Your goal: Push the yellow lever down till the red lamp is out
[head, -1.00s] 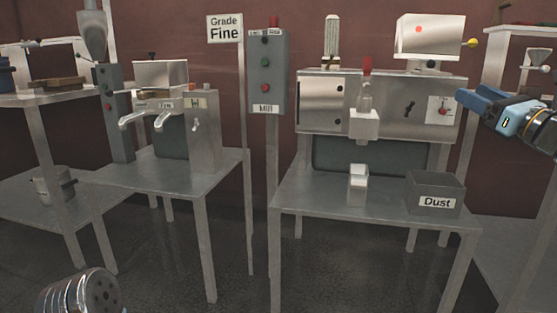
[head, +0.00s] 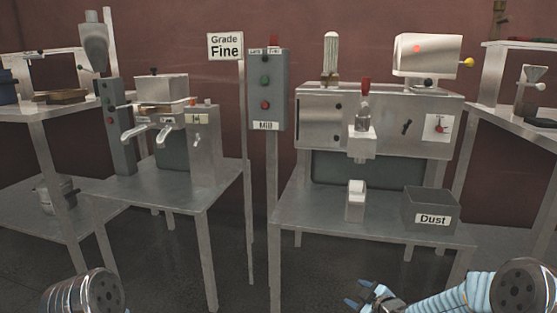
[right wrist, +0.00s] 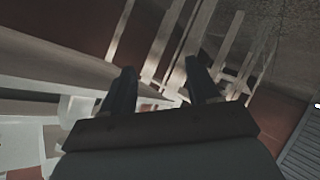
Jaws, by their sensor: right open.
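The yellow lever (head: 467,62) sticks out from the right side of a pale metal box on top of the filler (head: 380,110), its round yellow knob at the end. A bright red lamp (head: 417,48) shows on the box's front face; it looks lit. My right gripper (head: 358,292) is low at the bottom of the head view, well below and left of the lever, touching nothing. Its two fingers stand apart, also in the right wrist view (right wrist: 160,88), with nothing between them. My left gripper is out of view; only part of my left arm shows at the bottom left.
A shelf rack (head: 510,115) stands close on the right.

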